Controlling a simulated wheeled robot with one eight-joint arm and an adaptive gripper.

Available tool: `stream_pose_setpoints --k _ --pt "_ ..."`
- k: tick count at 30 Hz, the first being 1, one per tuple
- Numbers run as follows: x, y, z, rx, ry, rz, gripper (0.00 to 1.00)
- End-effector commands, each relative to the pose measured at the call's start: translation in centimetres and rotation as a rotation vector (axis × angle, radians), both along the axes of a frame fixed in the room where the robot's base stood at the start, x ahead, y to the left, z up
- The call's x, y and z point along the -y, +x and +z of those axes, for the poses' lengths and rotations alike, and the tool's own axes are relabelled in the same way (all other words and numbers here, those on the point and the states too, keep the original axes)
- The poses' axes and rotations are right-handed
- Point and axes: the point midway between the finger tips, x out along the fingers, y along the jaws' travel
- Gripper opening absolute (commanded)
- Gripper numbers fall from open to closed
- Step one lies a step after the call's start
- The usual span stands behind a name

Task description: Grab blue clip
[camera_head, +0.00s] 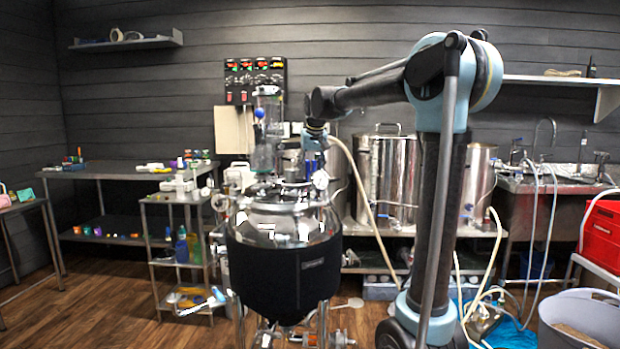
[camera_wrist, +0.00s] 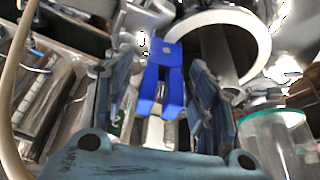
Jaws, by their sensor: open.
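The blue clip (camera_wrist: 172,88) shows in the middle of the wrist view, with two prongs pointing toward my palm. My gripper (camera_wrist: 162,64) is open, with one finger on each side of the clip. A gap shows on both sides, and I cannot tell whether either finger touches it. A whitish piece shows just below the clip's prongs. In the head view my gripper (camera_head: 313,145) is above the steel lid of the dark-jacketed vessel (camera_head: 285,270), beside its glass column.
A white ring (camera_wrist: 262,38) around a metal tube is close to the clip's upper right. A clear glass vessel with a green rim (camera_wrist: 278,120) is at the right, and a pale hose (camera_wrist: 14,85) at the left. Steel kettles (camera_head: 388,170) stand behind the jacketed vessel.

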Motion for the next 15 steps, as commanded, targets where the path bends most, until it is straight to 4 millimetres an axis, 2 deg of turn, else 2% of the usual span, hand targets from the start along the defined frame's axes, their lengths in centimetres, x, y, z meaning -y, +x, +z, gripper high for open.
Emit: stream_pose_setpoints --k 7,13,15 --pt "-0.01 0.05 -0.10 0.000 0.000 0.000 0.50" --pt "-0.02 0.04 -0.09 0.000 0.000 0.000 0.05" --pt "-0.02 0.04 -0.09 0.000 0.000 0.000 0.04"
